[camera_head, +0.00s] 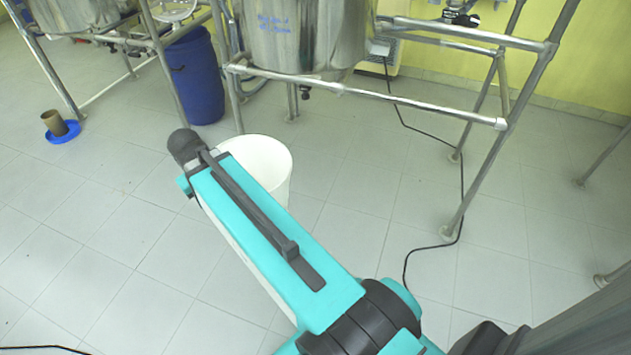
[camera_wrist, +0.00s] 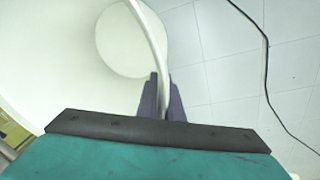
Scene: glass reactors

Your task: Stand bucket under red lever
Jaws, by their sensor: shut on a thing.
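The white bucket (camera_head: 270,162) is in the middle of the head view, partly hidden behind my arm. Its open top faces up, and I cannot tell whether its base touches the floor. In the wrist view, the inside of the bucket (camera_wrist: 75,75) fills the left side, with its round bottom showing. My gripper (camera_wrist: 162,80) is shut on the bucket's wall at the rim, one finger inside and one outside. In the head view my gripper is hidden by the arm. I see no red lever in either view.
A steel reactor (camera_head: 305,35) on a metal pipe frame (camera_head: 370,96) stands behind the bucket, with a dark outlet below it. A blue barrel (camera_head: 195,80) stands to its left. A black cable (camera_head: 462,185) crosses the floor at right.

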